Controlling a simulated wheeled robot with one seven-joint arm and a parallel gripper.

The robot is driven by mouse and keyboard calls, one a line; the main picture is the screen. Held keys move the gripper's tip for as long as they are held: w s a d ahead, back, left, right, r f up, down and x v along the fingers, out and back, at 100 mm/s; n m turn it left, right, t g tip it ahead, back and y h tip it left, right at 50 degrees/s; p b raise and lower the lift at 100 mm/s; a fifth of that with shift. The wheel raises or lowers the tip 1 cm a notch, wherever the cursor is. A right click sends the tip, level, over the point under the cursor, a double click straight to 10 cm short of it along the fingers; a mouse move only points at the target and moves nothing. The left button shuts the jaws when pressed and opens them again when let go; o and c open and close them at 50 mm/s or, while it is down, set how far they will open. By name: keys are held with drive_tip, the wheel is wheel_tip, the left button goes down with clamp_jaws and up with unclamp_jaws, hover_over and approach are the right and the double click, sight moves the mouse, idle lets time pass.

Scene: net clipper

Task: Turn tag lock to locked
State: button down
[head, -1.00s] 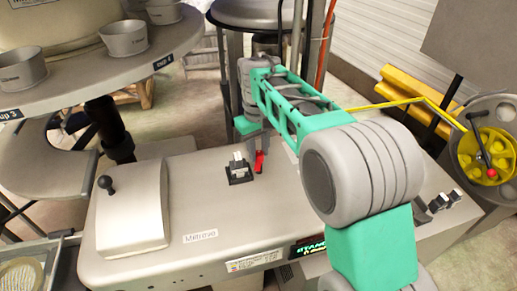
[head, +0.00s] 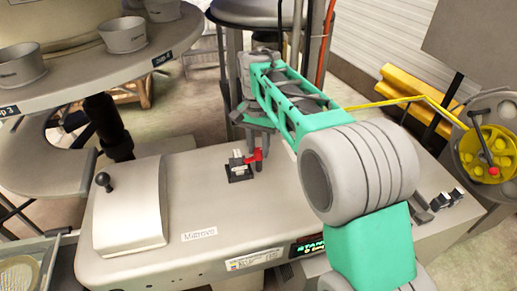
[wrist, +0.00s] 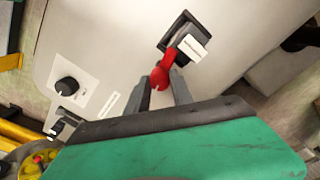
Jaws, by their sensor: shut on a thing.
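The tag lock shows in the head view as a small black base (head: 239,171) with a white block on it and a red handle (head: 257,155) at its right side. The base is on top of the grey machine housing. In the wrist view, the red handle (wrist: 161,77) reaches from the black-framed base (wrist: 180,28), beside the white labelled block (wrist: 194,46), to between my fingers. My gripper (wrist: 167,84) is shut on the red handle. In the head view, my gripper (head: 256,140) comes down on the handle from above, its fingertips partly hidden.
A cream box with a black knob (head: 103,180) stands left on the housing (head: 200,215). A round carousel with cups (head: 125,37) is at upper left. In the wrist view, a black dial (wrist: 67,86) is at left. A yellow wheel (head: 487,152) is at far right.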

sight(258, 149)
drive_tip(key=shift+m+b, duration=0.45)
drive_tip(key=shift+m, duration=0.85)
drive_tip(key=c, duration=1.1)
unclamp_jaws()
wheel_tip(258, 149, up, 8)
drive_tip(key=p, duration=0.3)
drive_tip(key=shift+a, duration=0.1)
drive_tip(key=shift+w, duration=0.1)
